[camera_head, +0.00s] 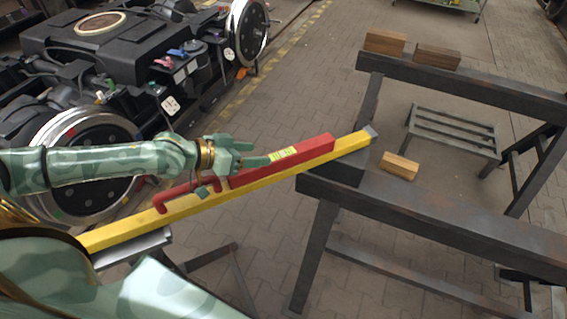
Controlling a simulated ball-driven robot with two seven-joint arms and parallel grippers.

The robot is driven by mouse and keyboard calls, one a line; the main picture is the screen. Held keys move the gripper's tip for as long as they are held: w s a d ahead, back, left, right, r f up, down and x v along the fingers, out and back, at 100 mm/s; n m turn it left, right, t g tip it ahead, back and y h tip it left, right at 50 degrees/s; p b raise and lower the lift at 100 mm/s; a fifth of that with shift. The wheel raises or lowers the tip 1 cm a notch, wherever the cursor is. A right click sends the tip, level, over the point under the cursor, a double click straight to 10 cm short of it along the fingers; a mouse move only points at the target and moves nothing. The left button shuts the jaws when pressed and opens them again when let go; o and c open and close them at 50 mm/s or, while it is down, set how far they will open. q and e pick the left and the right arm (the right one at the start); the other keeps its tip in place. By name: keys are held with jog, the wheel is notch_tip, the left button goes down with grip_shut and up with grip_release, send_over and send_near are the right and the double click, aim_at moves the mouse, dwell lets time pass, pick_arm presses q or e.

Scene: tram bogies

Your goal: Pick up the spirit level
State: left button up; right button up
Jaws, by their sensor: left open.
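A red bar with a pale yellow-green marked window, which I take for the spirit level (312,149), lies along a long yellow beam (352,141). A thin red hooked piece shows at its left end; I cannot tell whether it is part of the same thing. My left gripper (252,154) is open, over the left part of the red bar, with its fingers pointing right. It hides some of the bar, and I cannot tell whether it touches. My right gripper is not in view.
The beam's right end rests on a dark steel trestle (440,222), with a wooden block (399,166) on it. More blocks (384,41) sit on a farther trestle (470,84). A black bogie (125,50) with wheels stands at left. Paved floor (300,85) between is clear.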

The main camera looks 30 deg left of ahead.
aim_at(278, 155)
pick_arm(q)
jog(key=shift+x, duration=0.85)
jog(key=b+x, duration=0.1)
jog(key=x, duration=0.3)
jog(key=shift+w+d+f+b, duration=0.1)
jog(key=shift+d+f+b, duration=0.2)
jog(key=shift+b, duration=0.05)
jog(key=shift+w+d+f, duration=0.1)
jog(key=shift+w+d, duration=0.05)
jog(key=shift+w, duration=0.05)
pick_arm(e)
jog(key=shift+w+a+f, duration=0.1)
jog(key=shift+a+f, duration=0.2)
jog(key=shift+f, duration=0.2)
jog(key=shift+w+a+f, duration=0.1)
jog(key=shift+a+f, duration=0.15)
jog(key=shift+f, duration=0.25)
pick_arm(q)
jog(key=shift+c, duration=1.2)
grip_shut()
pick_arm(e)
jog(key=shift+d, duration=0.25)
